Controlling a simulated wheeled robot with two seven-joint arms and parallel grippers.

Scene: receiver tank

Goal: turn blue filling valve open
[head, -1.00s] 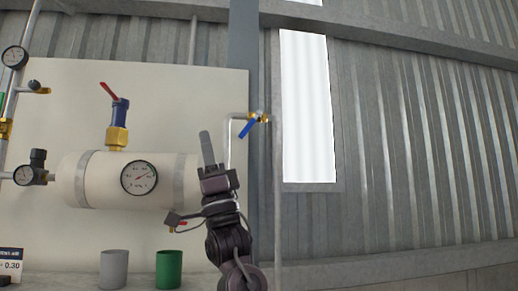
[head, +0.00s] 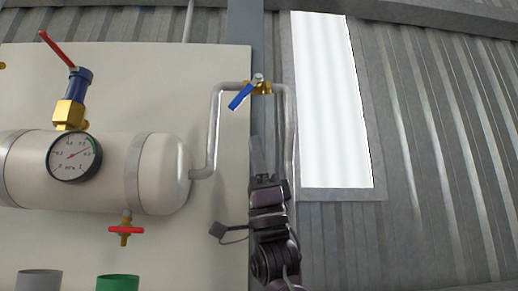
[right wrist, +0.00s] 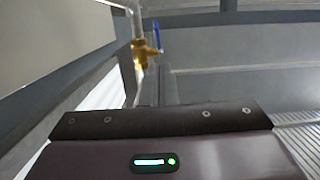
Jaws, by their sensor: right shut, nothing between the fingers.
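The blue filling valve is a brass body (head: 262,87) with a blue lever (head: 240,97), set in the grey pipe at the upper middle of the head view. The lever slants down and to the left from the body. In the right wrist view the brass body (right wrist: 143,52) and the blue lever (right wrist: 157,34) show above the gripper. My right gripper (head: 256,142) is shut and empty. Its finger points up, below the valve and apart from it in the picture. My left gripper is not in view.
A white tank (head: 100,170) with a round gauge (head: 74,157) stands at left. It carries a red-handled valve (head: 72,95) on top and a red-handled drain valve (head: 125,230) below. Green (head: 118,283) and grey (head: 38,281) cups are at the bottom.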

